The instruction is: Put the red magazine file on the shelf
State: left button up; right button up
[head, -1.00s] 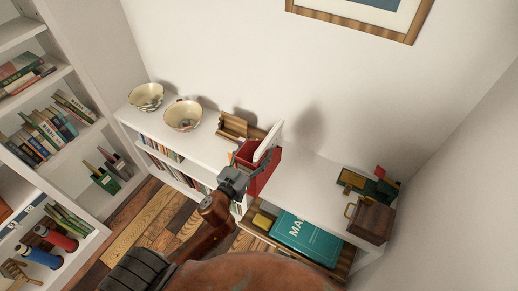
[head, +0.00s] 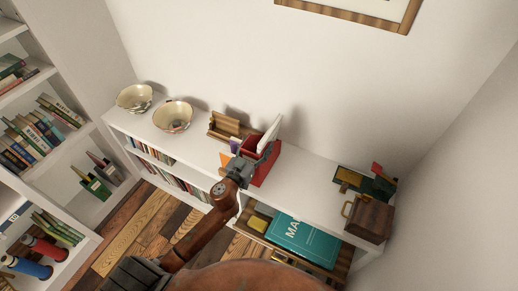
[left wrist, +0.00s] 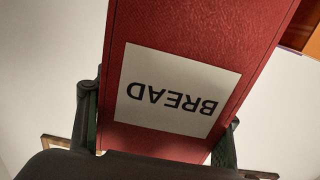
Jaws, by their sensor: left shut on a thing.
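The red magazine file (head: 266,171) is over the top of the low white shelf (head: 312,186), between the wooden organiser and the dark wooden box. White sheets stick up out of it. My left gripper (head: 262,153) is shut on the file. In the left wrist view, the red file (left wrist: 235,35) fills the middle, between the two fingers (left wrist: 155,125), with a white label reading "BREAD" upside down. I cannot tell whether its base touches the shelf top. My right gripper is not in view.
Two bowls (head: 134,98) (head: 172,116) and a wooden organiser (head: 226,126) stand left on the shelf top. A wooden box (head: 369,219) and a green item (head: 379,187) stand right. An open drawer holds a teal book (head: 303,240). A tall bookcase (head: 92,150) stands at left.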

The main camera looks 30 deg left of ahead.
pick_arm(q)
jog(key=shift+f+b, duration=0.3)
jog(key=shift+f, duration=0.7)
jog(key=shift+f, duration=0.15)
jog(key=o, duration=2)
jog(key=shift+f, duration=0.15)
jog(key=shift+s, duration=0.1)
send_near(250, 161)
jog(key=w, duration=0.5)
jog(key=shift+r, duration=0.2)
